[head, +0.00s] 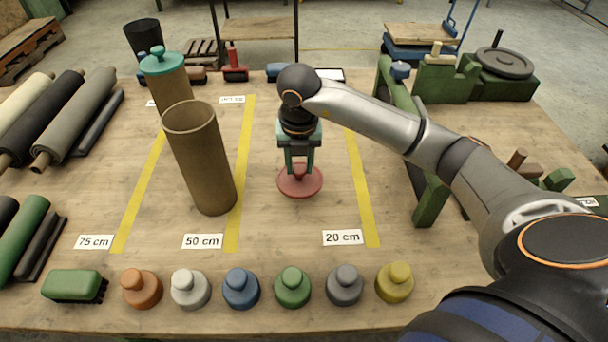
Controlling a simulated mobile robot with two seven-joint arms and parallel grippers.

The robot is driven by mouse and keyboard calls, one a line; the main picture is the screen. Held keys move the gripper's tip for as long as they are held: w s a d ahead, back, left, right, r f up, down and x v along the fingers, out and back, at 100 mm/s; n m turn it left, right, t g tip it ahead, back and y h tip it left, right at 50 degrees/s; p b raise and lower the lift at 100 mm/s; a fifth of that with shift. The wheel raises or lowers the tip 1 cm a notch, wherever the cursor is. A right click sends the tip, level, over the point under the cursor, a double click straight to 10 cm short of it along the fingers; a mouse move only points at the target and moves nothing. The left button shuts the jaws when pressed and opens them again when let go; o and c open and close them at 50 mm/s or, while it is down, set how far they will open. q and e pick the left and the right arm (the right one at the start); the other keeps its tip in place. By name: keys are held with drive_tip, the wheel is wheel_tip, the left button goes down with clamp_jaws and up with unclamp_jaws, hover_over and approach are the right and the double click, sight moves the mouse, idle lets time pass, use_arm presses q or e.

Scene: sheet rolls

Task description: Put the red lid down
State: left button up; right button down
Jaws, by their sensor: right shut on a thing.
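The red lid (300,184) is a round disc at the middle of the table, in the lane marked 20 cm. My right gripper (299,167) points down from above and is shut on the lid's raised middle part. The lid looks level and at or very close to the table top; I cannot tell whether it touches. The fingers partly hide its knob. My left gripper is not in view.
An open brown tube (198,155) stands left of the lid, and a teal-lidded tube (165,80) stands behind it. Several coloured knobbed lids line the front edge, including a green one (292,288). Yellow strips (362,190) mark the lanes. Green stands (430,200) are at right.

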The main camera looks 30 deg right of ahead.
sight(304, 176)
drive_tip(key=shift+w+d+f, duration=0.25)
drive_tip(key=shift+d+f, duration=0.25)
drive_tip(key=shift+f, duration=0.15)
drive_tip(key=f, duration=0.3)
drive_tip(key=shift+w+d, duration=0.15)
drive_tip(key=shift+d, duration=0.2)
drive_tip(key=shift+f, duration=0.5)
drive_tip(key=shift+f, duration=0.1)
drive_tip(key=c, duration=0.5)
unclamp_jaws()
